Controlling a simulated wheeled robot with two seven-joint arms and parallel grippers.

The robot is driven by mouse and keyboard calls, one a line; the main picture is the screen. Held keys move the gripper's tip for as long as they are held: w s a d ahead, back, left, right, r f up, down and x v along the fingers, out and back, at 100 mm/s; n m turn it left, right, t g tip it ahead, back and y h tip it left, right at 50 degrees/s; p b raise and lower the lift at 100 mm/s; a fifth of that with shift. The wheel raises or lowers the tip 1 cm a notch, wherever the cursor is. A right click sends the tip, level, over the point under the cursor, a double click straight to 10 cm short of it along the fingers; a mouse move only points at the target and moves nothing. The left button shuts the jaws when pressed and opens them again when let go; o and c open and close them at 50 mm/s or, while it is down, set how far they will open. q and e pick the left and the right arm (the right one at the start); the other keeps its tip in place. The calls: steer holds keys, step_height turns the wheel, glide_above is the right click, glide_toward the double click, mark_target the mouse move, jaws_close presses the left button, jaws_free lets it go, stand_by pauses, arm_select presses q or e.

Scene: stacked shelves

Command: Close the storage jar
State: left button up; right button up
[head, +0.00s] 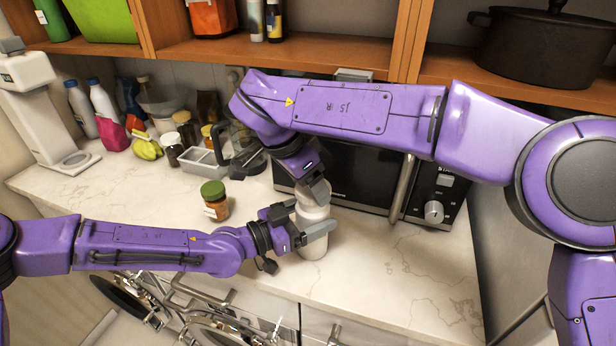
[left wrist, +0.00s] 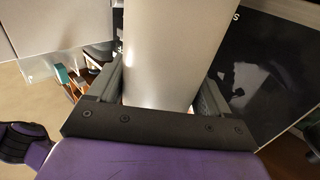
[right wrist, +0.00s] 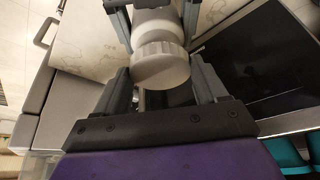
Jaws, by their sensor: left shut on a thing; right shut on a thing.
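The white storage jar (head: 313,246) stands near the counter's front edge, in front of the microwave. My left gripper (head: 308,222) is shut around the jar's body from the left. The left wrist view shows the smooth white body (left wrist: 160,50) between the fingers. My right gripper (head: 315,190) reaches down from above to the jar's top. In the right wrist view, the round white lid (right wrist: 160,65) with a ribbed rim lies between the right fingers, in line with the jar. Whether the lid is seated is hidden.
A brown jar with a green lid (head: 215,202) stands left of the storage jar. The black microwave (head: 350,182) is close behind. Several bottles and jars stand at the back left. The counter (head: 400,270) is clear to the right.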

arm_select(q)
steer(key=shift+f, duration=0.1)
arm_select(e)
steer(key=shift+f, duration=0.25)
steer(key=shift+f, duration=0.55)
arm_select(q)
jaws_close()
arm_select(e)
steer(key=m, duration=0.1)
steer(key=m+g, duration=0.1)
steer(key=m, duration=0.2)
steer(key=shift+w+a+h, duration=0.1)
steer(key=shift+w+h, duration=0.15)
steer(key=shift+h, duration=0.05)
steer(key=m+g, duration=0.1)
steer(key=m, duration=0.2)
steer(key=shift+w+f+m+g, duration=0.1)
steer(key=shift+w+m+g, duration=0.05)
steer(key=shift+m+g, duration=0.2)
steer(key=m, duration=0.1)
steer(key=m+g, duration=0.1)
steer(key=m, duration=0.1)
steer(key=m+g, duration=0.1)
steer(key=m, duration=0.1)
steer(key=shift+w, duration=0.3)
steer(key=m+g+y, duration=0.1)
steer(key=m, duration=0.2)
steer(key=shift+m, duration=0.25)
